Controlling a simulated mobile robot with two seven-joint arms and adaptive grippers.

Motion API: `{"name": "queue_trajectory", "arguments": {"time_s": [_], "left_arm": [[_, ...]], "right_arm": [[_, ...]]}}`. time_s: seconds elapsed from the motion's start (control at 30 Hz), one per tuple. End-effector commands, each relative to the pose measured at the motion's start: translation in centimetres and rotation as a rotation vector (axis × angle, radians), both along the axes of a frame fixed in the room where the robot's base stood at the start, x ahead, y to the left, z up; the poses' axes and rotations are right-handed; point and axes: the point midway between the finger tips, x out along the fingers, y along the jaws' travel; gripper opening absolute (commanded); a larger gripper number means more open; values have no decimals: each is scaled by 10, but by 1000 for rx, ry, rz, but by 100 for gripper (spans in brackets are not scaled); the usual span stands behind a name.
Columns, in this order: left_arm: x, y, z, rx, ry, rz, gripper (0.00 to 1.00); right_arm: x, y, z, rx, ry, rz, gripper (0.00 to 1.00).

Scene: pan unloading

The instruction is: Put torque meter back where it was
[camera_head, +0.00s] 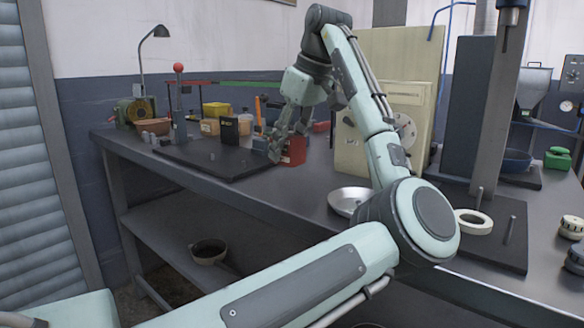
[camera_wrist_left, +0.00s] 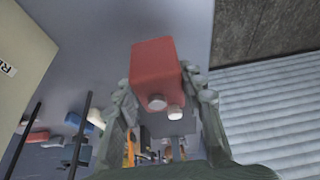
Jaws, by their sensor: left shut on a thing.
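The torque meter looks to be the red box (camera_head: 294,150) at the middle of the long workbench. My left gripper (camera_head: 279,146) reaches down at it from above and is shut on it. In the left wrist view the red box (camera_wrist_left: 154,66) sits between the two grey fingers, with two pale round knobs facing the camera. Whether its underside touches the bench cannot be told. My right gripper is not in view.
A black board (camera_head: 205,158) lies on the bench to the left, with a red-knobbed post (camera_head: 178,100). A small black box (camera_head: 229,130) and yellow bins stand nearby. A cream cabinet (camera_head: 350,155) and a metal dish (camera_head: 347,197) are to the right.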

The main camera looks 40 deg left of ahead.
Motion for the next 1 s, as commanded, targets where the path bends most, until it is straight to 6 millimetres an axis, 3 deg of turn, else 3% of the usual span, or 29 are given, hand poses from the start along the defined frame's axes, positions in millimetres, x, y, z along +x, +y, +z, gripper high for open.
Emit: {"name": "queue_trajectory", "arguments": {"time_s": [0.13,0.33,0.5,0.6,0.87,0.9,1.0], "left_arm": [[13,-2,-7,1,0,1,1],[14,-3,-26,-1,1,1,1],[14,-3,-48,0,0,1,1],[14,-3,-48,2,-2,0,1],[14,-2,-51,1,0,1,1],[14,-3,-52,0,0,1,41],[14,-3,-52,0,0,1,54]], "right_arm": [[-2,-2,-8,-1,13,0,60],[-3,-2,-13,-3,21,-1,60],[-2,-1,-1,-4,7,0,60],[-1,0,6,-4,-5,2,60],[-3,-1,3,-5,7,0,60],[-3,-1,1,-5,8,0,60],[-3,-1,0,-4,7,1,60]]}}
